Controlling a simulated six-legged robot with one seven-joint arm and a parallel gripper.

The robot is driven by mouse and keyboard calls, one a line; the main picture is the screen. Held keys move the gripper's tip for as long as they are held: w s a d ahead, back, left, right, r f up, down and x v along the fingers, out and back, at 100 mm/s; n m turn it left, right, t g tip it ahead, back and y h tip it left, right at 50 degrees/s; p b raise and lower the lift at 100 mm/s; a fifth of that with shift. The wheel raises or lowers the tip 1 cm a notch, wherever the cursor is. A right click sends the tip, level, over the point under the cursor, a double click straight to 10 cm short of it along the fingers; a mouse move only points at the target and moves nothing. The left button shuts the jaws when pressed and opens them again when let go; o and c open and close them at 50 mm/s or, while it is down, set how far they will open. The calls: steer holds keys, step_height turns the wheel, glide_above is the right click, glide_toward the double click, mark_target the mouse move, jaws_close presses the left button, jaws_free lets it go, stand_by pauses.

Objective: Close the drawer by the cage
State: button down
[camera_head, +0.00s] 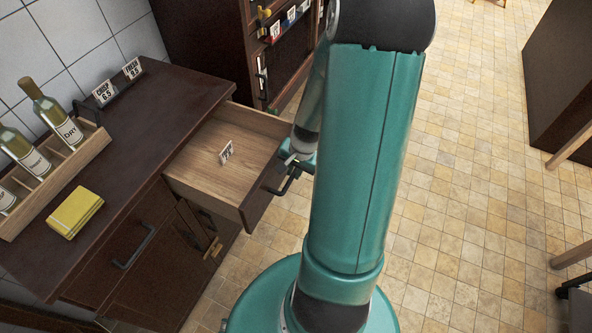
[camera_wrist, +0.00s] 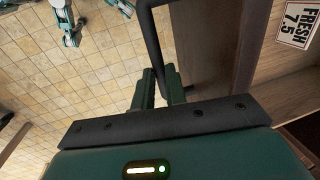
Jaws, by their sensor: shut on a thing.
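The drawer (camera_head: 205,178) stands open, pulled out from the dark wooden cabinet (camera_head: 150,105). Its pale wood inside holds only a small upright card (camera_head: 226,152), whose wrist-view print (camera_wrist: 296,22) reads FRESH 7.5. The dark bar handle (camera_head: 287,184) is on the drawer's front; it also shows in the wrist view (camera_wrist: 152,38). My gripper (camera_head: 298,162) is at the drawer front, shut on this handle; its fingers (camera_wrist: 159,84) close around the bar in the wrist view. My arm hides part of the drawer's right side. I cannot make out a cage for certain.
A bottle rack (camera_head: 62,180) with several bottles, a yellow pad (camera_head: 75,212) and price cards (camera_head: 118,80) are on the cabinet top. A second drawer handle (camera_head: 133,247) is at the left front. A dark shelf unit (camera_head: 215,45) stands behind. The tiled floor at right is mostly clear.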

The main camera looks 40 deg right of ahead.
steer(key=w+a, duration=0.2)
steer(key=w, duration=0.5)
steer(key=w+a, duration=0.3)
steer(key=w, duration=0.4)
steer(key=w+a, duration=0.2)
steer(key=w, duration=0.5)
steer(key=shift+a, duration=0.25)
steer(key=c, duration=1.4)
jaws_free()
steer(key=shift+c, duration=0.2)
steer(key=shift+r, duration=0.1)
step_height(320, 180, up, 13)
steer(key=s+d, duration=0.1)
steer(key=s, duration=0.1)
steer(key=shift+s+r, duration=0.2)
steer(key=shift+s, duration=0.1)
